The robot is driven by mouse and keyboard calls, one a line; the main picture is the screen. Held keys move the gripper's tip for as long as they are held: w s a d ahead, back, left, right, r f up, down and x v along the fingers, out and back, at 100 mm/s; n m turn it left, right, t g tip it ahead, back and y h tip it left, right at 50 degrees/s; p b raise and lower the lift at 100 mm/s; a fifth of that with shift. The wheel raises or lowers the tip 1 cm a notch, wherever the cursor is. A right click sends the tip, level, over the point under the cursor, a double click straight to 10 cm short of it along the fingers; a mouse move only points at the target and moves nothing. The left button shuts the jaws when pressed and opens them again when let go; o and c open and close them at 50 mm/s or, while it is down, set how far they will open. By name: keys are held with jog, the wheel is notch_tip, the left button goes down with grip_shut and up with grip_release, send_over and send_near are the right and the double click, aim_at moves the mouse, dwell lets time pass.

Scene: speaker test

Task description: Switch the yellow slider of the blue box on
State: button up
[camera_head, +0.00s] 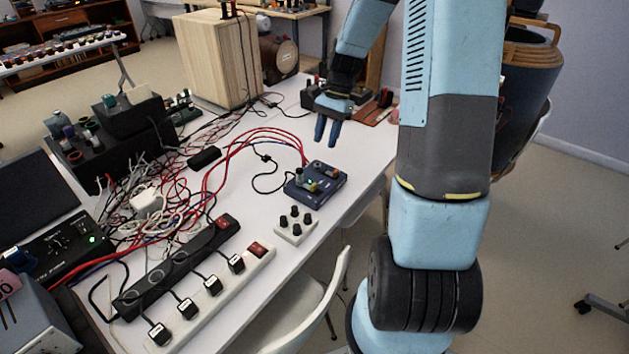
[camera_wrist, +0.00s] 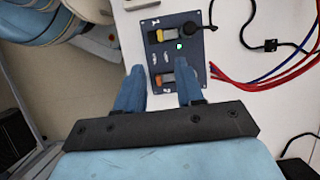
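The dark blue box (camera_head: 322,192) lies on the white table in the head view, and its top shows in the wrist view (camera_wrist: 198,62). A yellow slider (camera_wrist: 167,37) sits near its upper end in the wrist view, beside a black round plug and a lit green light (camera_wrist: 180,46). An orange slider (camera_wrist: 167,78) sits nearer the fingers. My gripper (camera_head: 327,132) is above the table, beyond the box in the head view. In the wrist view its two blue fingers (camera_wrist: 160,72) are apart with nothing held. I see no contact with the box.
Red and blue cables (camera_head: 262,134) and a black cord run from the box. A small white unit with black knobs (camera_head: 295,224) stands in front of it. Power strips (camera_head: 178,275) and tangled cables fill the left. A wooden box (camera_head: 218,62) stands behind.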

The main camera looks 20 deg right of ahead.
aim_at(314, 184)
jog(key=x, duration=1.4)
grip_shut()
dwell(1.3)
